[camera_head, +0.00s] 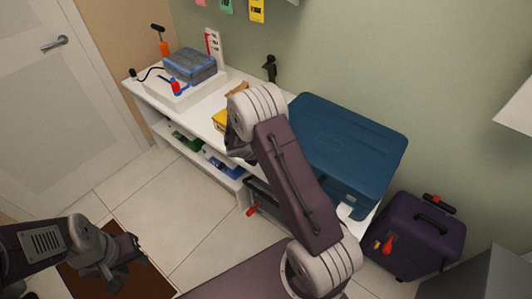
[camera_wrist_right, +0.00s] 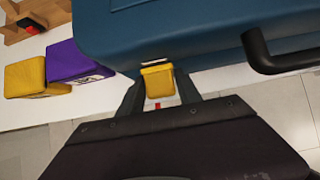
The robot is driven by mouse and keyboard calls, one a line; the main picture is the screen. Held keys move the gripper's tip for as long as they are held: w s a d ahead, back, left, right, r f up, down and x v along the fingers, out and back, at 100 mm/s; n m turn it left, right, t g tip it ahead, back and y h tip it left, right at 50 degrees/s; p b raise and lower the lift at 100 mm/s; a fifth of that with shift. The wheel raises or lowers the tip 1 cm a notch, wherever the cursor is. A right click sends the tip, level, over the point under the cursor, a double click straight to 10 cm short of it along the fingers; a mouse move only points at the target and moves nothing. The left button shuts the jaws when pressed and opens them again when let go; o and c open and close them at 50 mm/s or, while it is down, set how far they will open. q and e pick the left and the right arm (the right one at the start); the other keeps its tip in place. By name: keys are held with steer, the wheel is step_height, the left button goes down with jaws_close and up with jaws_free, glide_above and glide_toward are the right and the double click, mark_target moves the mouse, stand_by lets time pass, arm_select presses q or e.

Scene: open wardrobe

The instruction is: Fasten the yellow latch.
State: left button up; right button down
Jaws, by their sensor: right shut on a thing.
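The yellow latch (camera_wrist_right: 157,82) sits on the front edge of the blue case (camera_wrist_right: 195,32) in the right wrist view. My right gripper (camera_wrist_right: 159,78) has one finger on each side of the latch and is shut on it. Whether the latch is fastened cannot be told. In the camera_head view the blue case (camera_head: 345,140) lies on the white bench, and my right arm hides the latch. My left gripper (camera_head: 132,252) is low at the left, far from the case. Its finger gap is too small and dark to judge.
A black handle (camera_wrist_right: 285,55) juts from the case front, right of the latch. Yellow (camera_wrist_right: 25,78) and purple (camera_wrist_right: 75,62) boxes stand to the left. A purple suitcase (camera_head: 415,235) stands on the floor at right.

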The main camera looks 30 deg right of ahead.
stand_by(0.5)
steer(key=c, duration=0.9)
jaws_free()
steer(key=shift+c, duration=0.2)
steer(key=p+v, duration=0.1)
steer(key=v, duration=0.8)
steer(key=shift+p, duration=0.3)
steer(key=shift+w, duration=0.1)
